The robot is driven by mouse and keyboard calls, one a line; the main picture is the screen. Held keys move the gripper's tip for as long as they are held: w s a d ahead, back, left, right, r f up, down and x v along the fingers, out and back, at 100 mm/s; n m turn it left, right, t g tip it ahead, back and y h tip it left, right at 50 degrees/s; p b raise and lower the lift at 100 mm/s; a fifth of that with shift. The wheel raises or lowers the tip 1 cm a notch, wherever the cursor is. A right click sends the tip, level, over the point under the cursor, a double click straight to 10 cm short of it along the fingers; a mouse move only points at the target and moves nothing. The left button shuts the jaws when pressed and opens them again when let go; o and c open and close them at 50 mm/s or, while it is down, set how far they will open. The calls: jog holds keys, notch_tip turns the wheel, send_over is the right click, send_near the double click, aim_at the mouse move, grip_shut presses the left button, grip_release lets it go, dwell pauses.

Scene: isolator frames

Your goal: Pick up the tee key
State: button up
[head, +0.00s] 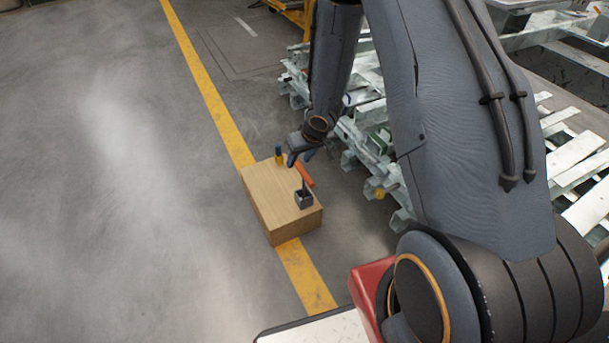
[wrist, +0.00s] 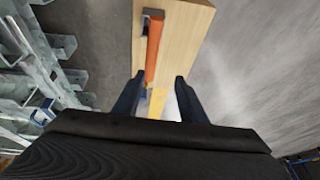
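An orange bar (head: 306,175), which I take to be the handle of the tee key, shows above a wooden box (head: 262,208). A thin dark rod below it stands in a small dark square holder (head: 304,199) on the box top. In the wrist view the orange bar (wrist: 153,50) runs from the dark holder (wrist: 153,12) down towards my fingers. My gripper (head: 301,157) is at the far end of the bar. Its two fingers are apart, and the gap (wrist: 159,78) holds nothing; the bar's lower end appears in line with it. Contact cannot be told.
A small yellow and blue item (head: 278,154) stands at the box's far end. Galvanised metal frames (head: 365,130) lie right of the box, close to my arm. A yellow floor line (head: 205,85) runs beneath the box. The floor to the left is clear.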

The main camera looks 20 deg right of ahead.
aim_at(305, 172)
jog(key=d+f, duration=0.1)
jog(key=s+d+f+p, duration=0.1)
jog(key=f, duration=0.1)
jog(key=shift+s+m+y, duration=0.1)
jog(key=shift+m+y, duration=0.2)
jog(key=shift+s+d+f, duration=0.1)
jog(key=shift+s+f, duration=0.05)
jog(key=shift+f, duration=0.45)
jog(key=b+x, duration=0.3)
jog(key=x, duration=0.4)
jog(key=shift+w+f, duration=0.15)
jog(key=shift+w, duration=0.05)
